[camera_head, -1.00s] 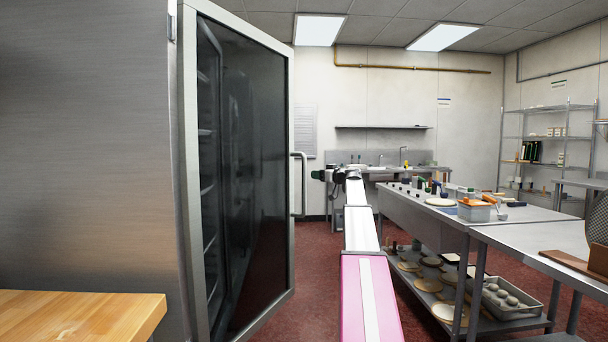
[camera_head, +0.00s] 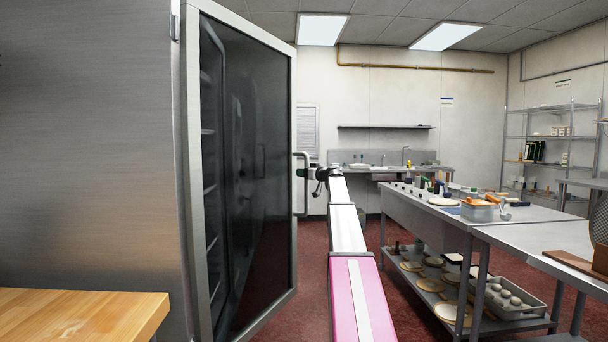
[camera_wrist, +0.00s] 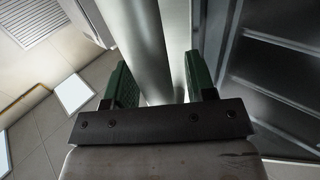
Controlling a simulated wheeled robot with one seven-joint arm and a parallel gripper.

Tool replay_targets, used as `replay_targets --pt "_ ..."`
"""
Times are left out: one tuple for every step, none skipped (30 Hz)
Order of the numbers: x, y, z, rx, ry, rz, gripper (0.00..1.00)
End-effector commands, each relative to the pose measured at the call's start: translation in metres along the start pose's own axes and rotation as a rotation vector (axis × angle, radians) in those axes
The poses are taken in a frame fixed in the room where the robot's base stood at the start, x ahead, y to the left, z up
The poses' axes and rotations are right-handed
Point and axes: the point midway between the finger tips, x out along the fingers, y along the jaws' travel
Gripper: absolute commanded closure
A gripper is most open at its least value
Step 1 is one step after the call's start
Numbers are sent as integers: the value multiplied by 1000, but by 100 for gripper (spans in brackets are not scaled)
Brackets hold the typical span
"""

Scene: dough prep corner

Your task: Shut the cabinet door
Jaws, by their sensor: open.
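The cabinet door (camera_head: 245,170), a dark glass panel in a metal frame, stands open on the left in the head view. Its vertical bar handle (camera_head: 302,205) is on the door's right edge. My gripper (camera_head: 302,173) is at the handle, about midway up it. In the wrist view my gripper (camera_wrist: 158,78) is open, with green fingers on either side of a grey metal bar, which looks like the handle (camera_wrist: 145,45). The fingers look apart from the bar; contact is hard to tell. The steel cabinet (camera_head: 90,150) fills the left side of the head view.
A wooden worktop (camera_head: 75,315) is at the lower left. Steel prep tables (camera_head: 545,240) with tubs and trays run along the right. A sink counter (camera_head: 385,172) stands at the back wall. Red floor (camera_head: 305,270) is free between the door and tables.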

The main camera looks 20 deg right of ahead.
Motion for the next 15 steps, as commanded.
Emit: replay_targets --pt "0 0 0 0 0 0 53" --pt "0 0 0 0 0 0 62" --pt "0 0 0 0 0 0 76" --pt "0 0 0 0 0 0 85" --pt "0 0 0 0 0 0 95" --pt "0 0 0 0 0 0 100" --pt "0 0 0 0 0 0 100" --pt "0 0 0 0 0 0 100" --pt "0 0 0 0 0 -1 100" --pt "1 0 0 0 0 -2 100" --pt "2 0 0 0 0 -3 100" --pt "4 0 0 0 0 -6 100" --pt "7 0 0 0 0 -10 100" --pt "10 0 0 0 0 -15 100" --pt "16 0 -1 0 0 -23 100"
